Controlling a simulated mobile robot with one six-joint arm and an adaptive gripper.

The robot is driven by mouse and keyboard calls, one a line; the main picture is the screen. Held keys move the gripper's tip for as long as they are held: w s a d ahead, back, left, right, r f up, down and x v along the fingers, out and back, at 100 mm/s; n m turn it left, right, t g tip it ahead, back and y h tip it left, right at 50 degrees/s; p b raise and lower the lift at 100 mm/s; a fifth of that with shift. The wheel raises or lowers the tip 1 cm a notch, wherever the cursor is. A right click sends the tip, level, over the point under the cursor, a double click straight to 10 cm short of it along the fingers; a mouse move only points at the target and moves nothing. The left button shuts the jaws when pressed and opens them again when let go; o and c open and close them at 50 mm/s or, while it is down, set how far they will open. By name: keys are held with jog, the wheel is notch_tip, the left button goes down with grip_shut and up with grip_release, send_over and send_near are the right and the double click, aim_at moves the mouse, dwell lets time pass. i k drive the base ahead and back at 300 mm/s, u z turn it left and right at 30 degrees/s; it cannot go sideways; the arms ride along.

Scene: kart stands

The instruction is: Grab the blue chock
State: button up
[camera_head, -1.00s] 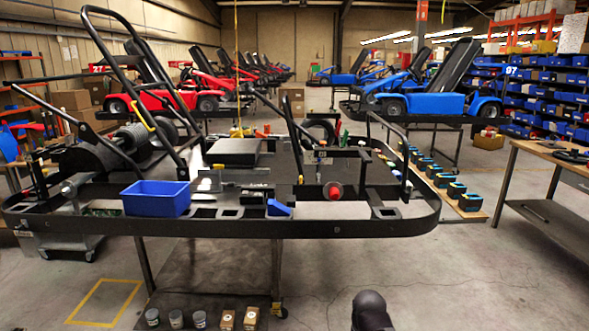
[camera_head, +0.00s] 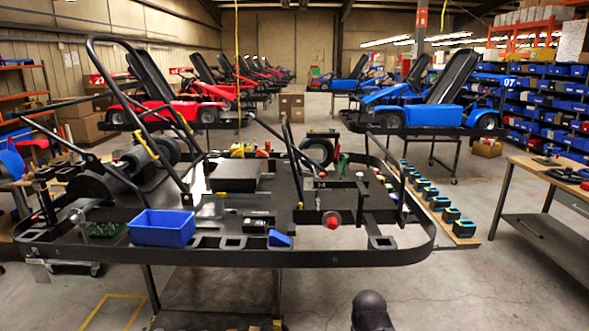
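The blue chock (camera_head: 279,239) is a small blue wedge near the front edge of the black kart frame (camera_head: 340,257), right of the blue bin (camera_head: 162,228). It sits beside a rectangular opening in the frame's front part. Nothing is touching it from above.
The blue bin stands left of the chock, and a red knob (camera_head: 332,220) is to its right. A black tube hoop (camera_head: 108,110) rises at the left. A workbench (camera_head: 545,180) stands at the right.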

aim_at(275, 238)
jog(key=i, duration=1.05)
jog(key=u, duration=0.05)
